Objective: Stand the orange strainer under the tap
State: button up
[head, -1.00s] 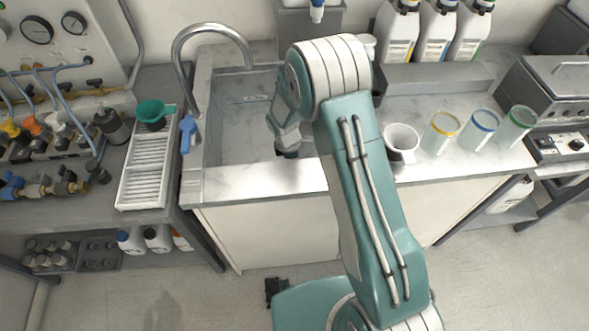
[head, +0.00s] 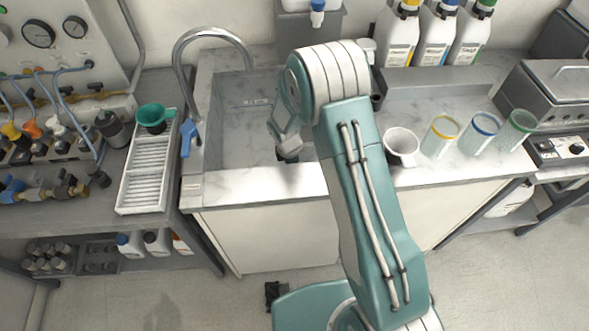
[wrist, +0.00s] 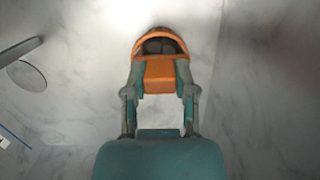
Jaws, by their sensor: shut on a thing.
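The orange strainer (wrist: 160,78) shows in the wrist view, between the two fingers of my gripper (wrist: 160,62), which is shut on it. In the head view my gripper (head: 288,152) points down over the front right part of the sink (head: 235,150), and I cannot make out the strainer there. The silver tap (head: 212,32) arches from the sink's left edge, its spout end over the back of the basin. My gripper is in front and to the right of that end.
A white drain rack (head: 146,175) with a green funnel-like cup (head: 153,115) stands left of the sink. A blue-handled item (head: 187,137) sits at the sink's left edge. The basin's left part is clear.

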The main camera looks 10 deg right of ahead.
notch_tip(320, 180, up, 10)
jog(key=shift+f, duration=0.25)
notch_tip(320, 180, up, 14)
jog(key=d+f+m+g+y, duration=0.1)
jog(key=d+f+m, duration=0.3)
jog(key=f+m, duration=0.3)
jog(key=d+f+m, duration=0.5)
jog(key=f+m, duration=0.2)
jog(key=m, duration=0.3)
jog(key=shift+w+f+m+g+y, duration=0.25)
jog(key=shift+w+m+g+y, duration=0.15)
jog(key=shift+w, duration=0.05)
